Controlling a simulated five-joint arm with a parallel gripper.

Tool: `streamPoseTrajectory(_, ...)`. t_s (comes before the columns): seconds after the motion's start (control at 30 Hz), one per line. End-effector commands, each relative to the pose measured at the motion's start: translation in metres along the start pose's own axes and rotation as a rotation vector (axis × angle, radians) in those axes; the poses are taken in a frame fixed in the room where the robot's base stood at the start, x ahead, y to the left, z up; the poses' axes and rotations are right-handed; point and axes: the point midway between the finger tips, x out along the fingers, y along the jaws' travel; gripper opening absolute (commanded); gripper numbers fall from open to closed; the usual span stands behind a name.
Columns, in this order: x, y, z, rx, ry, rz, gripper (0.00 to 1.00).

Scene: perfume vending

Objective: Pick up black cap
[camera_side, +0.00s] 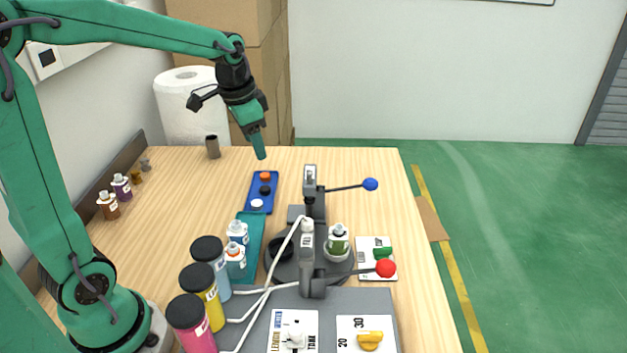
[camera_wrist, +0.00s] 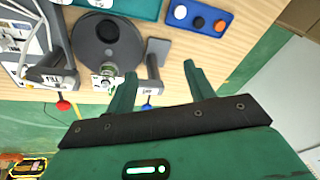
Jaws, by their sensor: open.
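The black cap (camera_side: 265,190) sits in a small blue tray (camera_side: 251,203), between an orange cap (camera_side: 265,177) and a white cap (camera_side: 257,204). In the wrist view the black cap (camera_wrist: 199,22) shows near the top, in the blue tray (camera_wrist: 188,26) between the white cap (camera_wrist: 180,12) and the orange cap (camera_wrist: 219,25). My gripper (camera_side: 259,153) hangs above the table, behind the tray in the side view, apart from the caps. In the wrist view its two green fingers (camera_wrist: 159,69) are spread, with nothing held between them.
A teal tray (camera_side: 243,272) with bottles stands in front of the blue tray.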

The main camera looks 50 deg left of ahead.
Motion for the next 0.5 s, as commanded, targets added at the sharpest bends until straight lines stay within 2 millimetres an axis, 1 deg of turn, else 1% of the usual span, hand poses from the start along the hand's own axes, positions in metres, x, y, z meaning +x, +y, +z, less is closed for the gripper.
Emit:
streamPoseTrajectory(0.03,0.009,-0.008,-0.004,0.011,-0.017,0.007,0.53)
streamPoseTrajectory(0.2,0.036,-0.034,-0.017,0.064,-0.058,0.026,0.53)
streamPoseTrajectory(0.37,0.066,-0.058,-0.025,0.115,-0.095,0.048,0.53)
streamPoseTrajectory(0.5,0.094,-0.079,-0.029,0.157,-0.125,0.072,0.53)
